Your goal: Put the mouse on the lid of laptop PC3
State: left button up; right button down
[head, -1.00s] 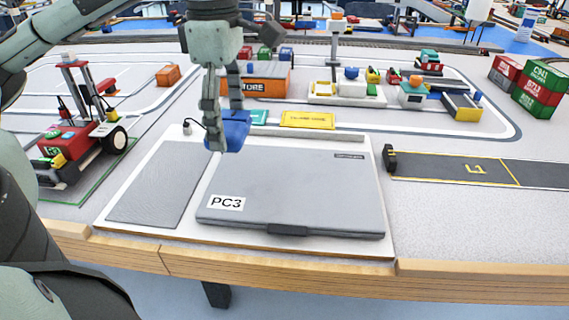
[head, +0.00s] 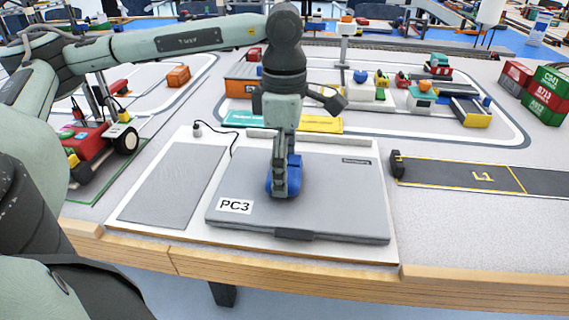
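The laptop PC3 (head: 330,195) lies shut on a white board, with its grey lid up and a "PC3" label at the lower left. The blue mouse (head: 292,180) is over the middle-left of the lid, at or just above its surface; I cannot tell if it touches. My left gripper (head: 282,182) points down over the lid with its fingers around the mouse, seen edge-on. The fingers hide part of the mouse. My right gripper is not in view.
A grey mat (head: 170,187) lies left of the laptop. A small post with a black cable (head: 232,140) stands behind it. A red vehicle model (head: 90,145) is at the left, a dark lane strip (head: 475,177) at the right. The table's wooden edge (head: 300,282) is in front.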

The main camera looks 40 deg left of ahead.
pick_arm(q)
jog(key=shift+f, duration=0.1)
jog(key=o, duration=1.1)
jog(key=shift+c, duration=0.2)
notch_tip(320, 180, up, 12)
dwell(0.3)
